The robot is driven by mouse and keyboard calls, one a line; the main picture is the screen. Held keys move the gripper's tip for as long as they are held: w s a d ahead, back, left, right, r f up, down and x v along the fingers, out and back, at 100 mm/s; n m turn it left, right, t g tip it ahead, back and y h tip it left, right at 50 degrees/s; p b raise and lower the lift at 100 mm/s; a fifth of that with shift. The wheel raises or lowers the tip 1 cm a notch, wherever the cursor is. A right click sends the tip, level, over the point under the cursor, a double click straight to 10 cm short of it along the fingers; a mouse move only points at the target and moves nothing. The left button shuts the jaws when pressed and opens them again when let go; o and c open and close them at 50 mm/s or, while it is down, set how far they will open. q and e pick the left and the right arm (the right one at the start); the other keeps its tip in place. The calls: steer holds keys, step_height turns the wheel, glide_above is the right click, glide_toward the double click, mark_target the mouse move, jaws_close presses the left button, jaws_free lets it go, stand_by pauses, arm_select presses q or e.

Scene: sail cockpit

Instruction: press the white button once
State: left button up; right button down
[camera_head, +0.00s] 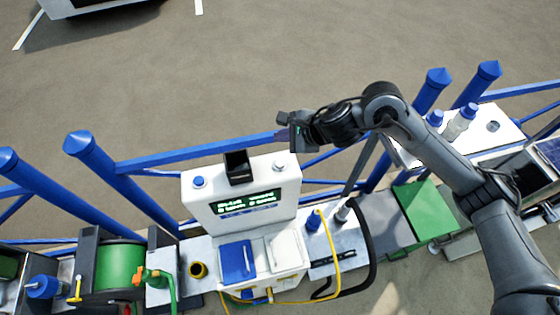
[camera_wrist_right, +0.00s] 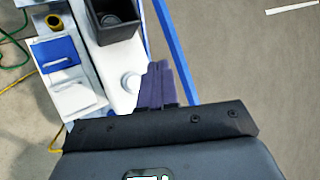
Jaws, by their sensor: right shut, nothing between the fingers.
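The white button (camera_head: 279,165) is a small round knob on the right end of the top of a white console (camera_head: 238,219). It also shows in the right wrist view (camera_wrist_right: 132,82), just left of my fingers. My right gripper (camera_head: 284,126) is shut and empty. In the head view it appears above the button in the picture, and in the right wrist view its dark fingers (camera_wrist_right: 162,80) lie close beside the button. I cannot tell the exact height gap. My left gripper is not in view.
A blue button (camera_head: 198,182) sits on the console's left end, with a dark open box (camera_head: 237,166) between the buttons. A lit display faces forward. A blue railing (camera_head: 200,152) runs behind. A green reel (camera_head: 121,264) and a yellow hose (camera_head: 334,255) are nearby.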

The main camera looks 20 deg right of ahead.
steer(key=shift+f, duration=0.1)
steer(key=b, duration=0.5)
glide_above(282, 164)
step_height(282, 164, down, 7)
steer(key=shift+s+f, duration=0.1)
steer(key=shift+f, duration=0.1)
steer(key=shift+f+b, duration=0.55)
steer(key=shift+f, duration=0.1)
stand_by(0.4)
stand_by(0.8)
stand_by(0.4)
